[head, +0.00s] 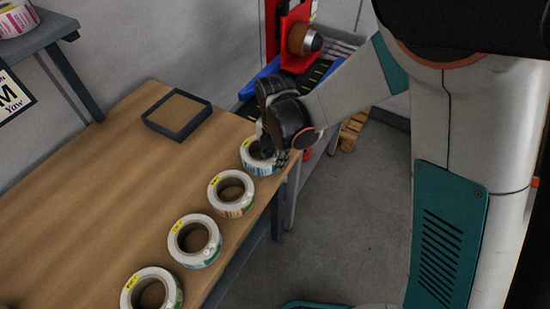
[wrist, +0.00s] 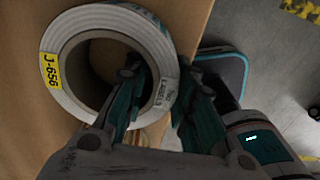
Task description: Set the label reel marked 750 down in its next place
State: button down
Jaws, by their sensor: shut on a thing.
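My gripper (head: 270,150) is shut on the wall of a white label reel (head: 250,167) at the right end of the wooden table. In the wrist view, one finger of my gripper (wrist: 155,95) is inside the reel's core and the other is outside its wall. The yellow tag on this reel (wrist: 75,95) appears to read J-656; I see no 750 on it. The reel looks level, at or just above the tabletop; I cannot tell whether it touches. Three similar reels, the near one (head: 231,181), the middle one (head: 194,219) and the front one (head: 150,272), lie in a row.
A dark square tray (head: 150,124) with a brown floor sits at the back of the table (head: 95,190). A machine with a red plate (head: 293,35) and brown roll (head: 299,39) stands behind. A shelf (head: 48,32) holds another reel at upper left. The table's left middle is clear.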

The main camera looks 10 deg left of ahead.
jog(key=c, duration=1.3)
grip_release()
jog(key=shift+f, duration=0.1)
jog(key=shift+c, duration=0.2)
notch_tip(320, 180, up, 12)
jog(key=p, duration=0.4)
